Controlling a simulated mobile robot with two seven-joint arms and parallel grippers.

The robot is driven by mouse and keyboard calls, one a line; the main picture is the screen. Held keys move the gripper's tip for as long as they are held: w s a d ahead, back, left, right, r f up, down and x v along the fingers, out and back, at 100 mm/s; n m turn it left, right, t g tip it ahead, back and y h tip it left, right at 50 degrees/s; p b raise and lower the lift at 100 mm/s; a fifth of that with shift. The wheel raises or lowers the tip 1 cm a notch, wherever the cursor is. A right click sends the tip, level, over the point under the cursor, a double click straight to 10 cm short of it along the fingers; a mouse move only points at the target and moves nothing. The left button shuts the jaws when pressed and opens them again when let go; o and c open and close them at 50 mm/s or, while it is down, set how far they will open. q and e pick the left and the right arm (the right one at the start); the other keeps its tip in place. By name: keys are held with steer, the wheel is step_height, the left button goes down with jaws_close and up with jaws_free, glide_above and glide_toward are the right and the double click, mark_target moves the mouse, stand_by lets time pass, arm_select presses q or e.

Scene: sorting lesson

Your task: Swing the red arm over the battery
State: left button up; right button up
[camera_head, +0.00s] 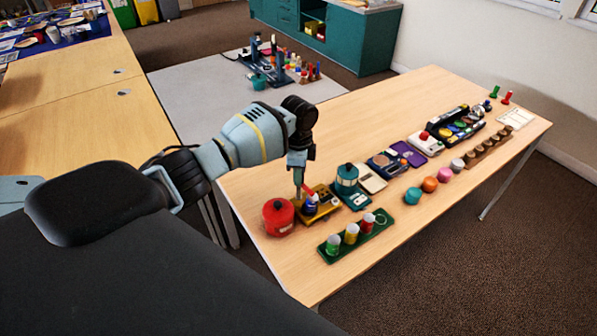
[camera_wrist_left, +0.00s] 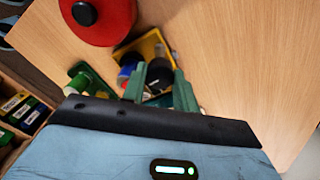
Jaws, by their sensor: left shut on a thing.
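My left gripper (camera_head: 299,192) points down over the yellow base (camera_head: 327,208) at the near left of the table. The red arm (camera_head: 310,187) shows as a short red piece right beside the fingertips, tilted up from the base. The gripper is shut on it, though the held part is mostly hidden. The battery (camera_head: 311,207), dark blue with some red, stands on the base just below the red arm. In the left wrist view the green fingers (camera_wrist_left: 160,90) have a dark round part between them. The yellow base (camera_wrist_left: 150,45) shows beyond. My right gripper is not in view.
A red round pot (camera_head: 278,216) stands close left of the base. A green tray (camera_head: 337,256) with three coloured cylinders lies in front. A teal-topped device (camera_head: 347,175) stands to the right.

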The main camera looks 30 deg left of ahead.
arm_select(q)
steer(key=shift+m, duration=0.6)
steer(key=o, duration=1)
steer(key=shift+c, duration=0.2)
steer(key=shift+r, duration=0.55)
step_height(320, 180, up, 7)
steer(key=shift+f+p, duration=0.1)
steer(key=shift+p, duration=0.25)
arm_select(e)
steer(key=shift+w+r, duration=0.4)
